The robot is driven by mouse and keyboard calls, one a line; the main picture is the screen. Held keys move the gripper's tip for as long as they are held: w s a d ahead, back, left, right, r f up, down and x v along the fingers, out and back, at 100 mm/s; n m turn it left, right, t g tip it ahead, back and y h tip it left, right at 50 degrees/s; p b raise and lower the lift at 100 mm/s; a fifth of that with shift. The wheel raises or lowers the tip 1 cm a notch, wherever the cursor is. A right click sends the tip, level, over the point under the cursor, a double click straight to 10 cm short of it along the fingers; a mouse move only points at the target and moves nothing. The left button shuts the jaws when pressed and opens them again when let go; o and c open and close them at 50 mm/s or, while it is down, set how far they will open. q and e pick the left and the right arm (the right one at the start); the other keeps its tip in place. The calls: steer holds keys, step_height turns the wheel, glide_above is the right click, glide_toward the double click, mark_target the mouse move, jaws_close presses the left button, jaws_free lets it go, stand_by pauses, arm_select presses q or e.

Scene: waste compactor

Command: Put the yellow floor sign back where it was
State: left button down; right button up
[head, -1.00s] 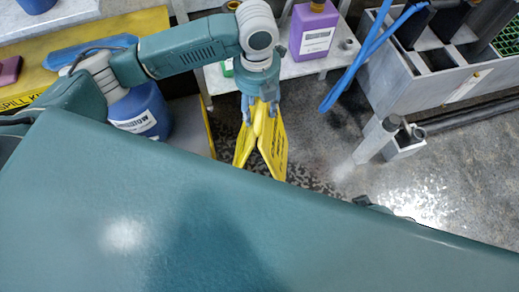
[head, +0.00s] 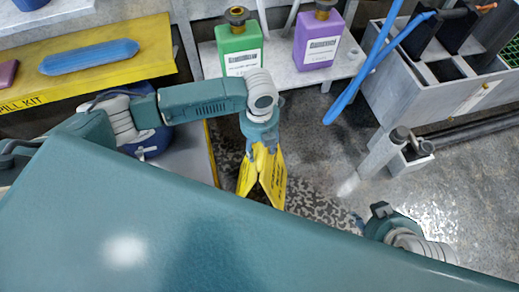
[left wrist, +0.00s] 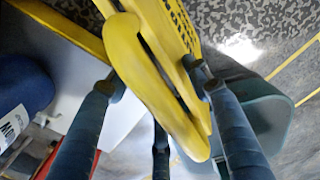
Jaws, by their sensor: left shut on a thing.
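The yellow floor sign (head: 264,175) is upright, its two panels spread in an inverted V, over a dark speckled floor patch. My left gripper (head: 261,140) is shut on its top edge. In the left wrist view the sign's rounded top (left wrist: 150,80) lies between the fingers, and dark print shows on one panel. The sign's lower end is hidden behind my teal body in the head view, so I cannot tell whether it touches the floor. My right gripper (head: 390,222) shows only partly at the lower right, away from the sign; its fingers are not clear.
A green bottle (head: 239,45) and a purple bottle (head: 318,38) stand on a low grey shelf behind the sign. A yellow spill kit shelf (head: 120,62) and a blue container (head: 150,145) are at left. A grey bin unit (head: 400,90) with blue hoses stands right.

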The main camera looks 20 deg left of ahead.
arm_select(q)
steer(key=shift+w+f, duration=0.1)
steer(key=shift+f, duration=0.6)
arm_select(e)
steer(key=w, duration=0.1)
steer(key=w+r+t, duration=0.1)
steer(key=w+a, duration=0.1)
steer(key=shift+r, duration=0.15)
arm_select(q)
steer(key=c, duration=0.8)
jaws_free()
steer(key=shift+f, duration=0.1)
steer(key=shift+r, duration=0.2)
